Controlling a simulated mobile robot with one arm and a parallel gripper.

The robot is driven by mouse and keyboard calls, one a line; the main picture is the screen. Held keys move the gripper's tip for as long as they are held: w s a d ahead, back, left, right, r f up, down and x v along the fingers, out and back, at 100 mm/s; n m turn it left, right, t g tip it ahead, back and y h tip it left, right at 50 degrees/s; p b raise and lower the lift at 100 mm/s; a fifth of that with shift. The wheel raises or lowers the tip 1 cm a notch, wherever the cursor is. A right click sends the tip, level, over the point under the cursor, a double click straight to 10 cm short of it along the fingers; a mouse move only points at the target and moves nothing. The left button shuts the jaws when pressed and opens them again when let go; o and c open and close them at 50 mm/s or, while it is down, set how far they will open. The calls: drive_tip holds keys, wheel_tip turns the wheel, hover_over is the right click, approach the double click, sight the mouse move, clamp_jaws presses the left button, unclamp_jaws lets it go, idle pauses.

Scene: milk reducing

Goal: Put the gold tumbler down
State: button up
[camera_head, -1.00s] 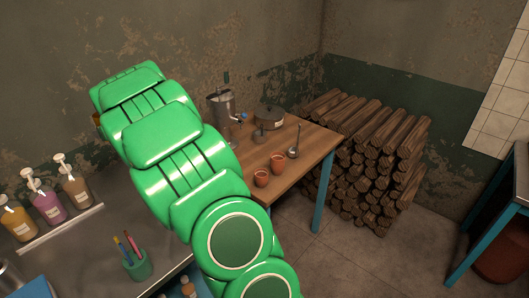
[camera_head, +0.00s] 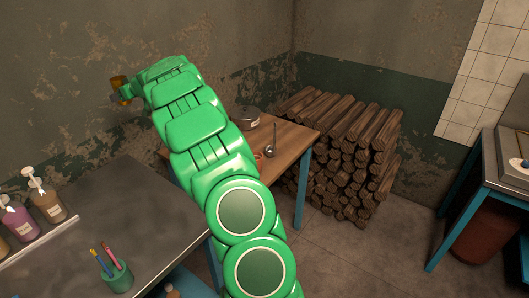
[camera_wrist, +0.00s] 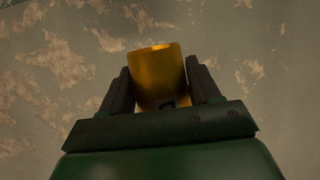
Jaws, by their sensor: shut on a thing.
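The gold tumbler (camera_wrist: 158,75) is between the two dark fingers of my gripper (camera_wrist: 160,88) in the wrist view, with a finger on each side of it. My gripper is shut on it. In the head view the tumbler (camera_head: 121,88) shows small at the upper left, at the end of my green arm, held up in front of the wall. My gripper (camera_head: 124,91) is mostly hidden there by the arm. Only the peeling wall shows behind the tumbler in the wrist view.
A grey metal counter (camera_head: 120,205) at lower left has pump bottles (camera_head: 45,200) and a green pen cup (camera_head: 117,277); its middle is bare. A wooden table (camera_head: 290,143) behind my arm bears a lidded pot (camera_head: 247,118) and a ladle (camera_head: 271,145). Stacked logs (camera_head: 350,150) stand beyond.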

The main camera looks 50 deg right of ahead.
drive_tip(key=s+d+r, duration=0.2)
drive_tip(key=s+d, duration=0.1)
drive_tip(key=d, duration=1)
drive_tip(key=m+h, duration=0.4)
drive_tip(key=h, duration=0.1)
hover_over(284, 141)
wheel_tip(284, 141, down, 25)
drive_tip(key=shift+a+f, duration=0.1)
drive_tip(key=shift+f, duration=4.5)
drive_tip(key=shift+f, duration=0.15)
drive_tip(key=o, duration=1.1)
drive_tip(key=shift+c, duration=0.2)
drive_tip(key=shift+s, duration=0.1)
